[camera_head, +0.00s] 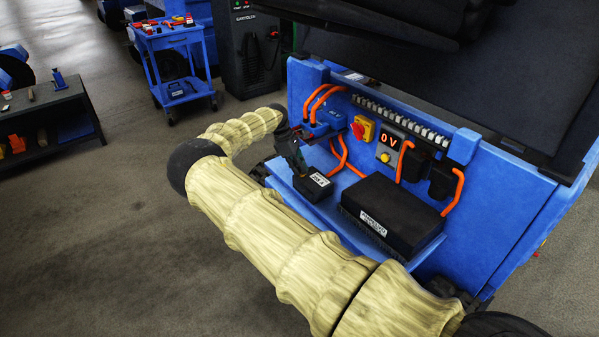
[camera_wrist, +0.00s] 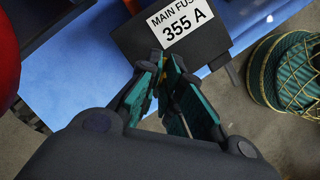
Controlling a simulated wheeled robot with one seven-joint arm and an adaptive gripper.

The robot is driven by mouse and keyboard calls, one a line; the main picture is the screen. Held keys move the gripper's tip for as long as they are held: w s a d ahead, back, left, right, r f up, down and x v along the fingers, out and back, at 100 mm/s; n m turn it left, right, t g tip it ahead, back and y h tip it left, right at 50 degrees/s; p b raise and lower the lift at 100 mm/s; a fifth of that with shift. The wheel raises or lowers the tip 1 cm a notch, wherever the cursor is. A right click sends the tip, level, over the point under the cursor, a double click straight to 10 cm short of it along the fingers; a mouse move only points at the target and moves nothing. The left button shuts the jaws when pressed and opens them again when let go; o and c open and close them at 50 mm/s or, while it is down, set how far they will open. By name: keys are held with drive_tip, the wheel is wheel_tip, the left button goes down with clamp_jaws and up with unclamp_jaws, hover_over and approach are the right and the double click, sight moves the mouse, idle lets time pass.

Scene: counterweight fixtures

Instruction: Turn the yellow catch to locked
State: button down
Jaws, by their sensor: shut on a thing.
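A black main fuse box (camera_wrist: 195,62) has a white label reading "MAIN FUSE 355 A". It also shows in the head view (camera_head: 312,187), at the left end of the blue shelf. My gripper (camera_wrist: 163,66) has its fingertips close together at the near edge of the box. A small sliver of yellow shows between the tips, which looks like the yellow catch (camera_wrist: 163,74); the fingers hide most of it. Its position, locked or not, cannot be read. In the head view my gripper (camera_head: 299,166) reaches the box from above, and the catch cannot be made out.
A red and yellow switch (camera_head: 360,130), a display (camera_head: 390,138) reading "0 V" and a yellow button (camera_head: 385,157) are on the blue panel. Orange cables (camera_head: 342,152) loop close by the gripper. A large black box (camera_head: 392,215) fills the shelf's right.

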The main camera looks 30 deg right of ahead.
drive_tip(key=shift+w+m, duration=0.1)
drive_tip(key=shift+m, duration=0.2)
idle(0.4)
drive_tip(key=c, duration=1.6)
unclamp_jaws()
drive_tip(key=v, duration=1.2)
drive_tip(key=shift+d, duration=0.15)
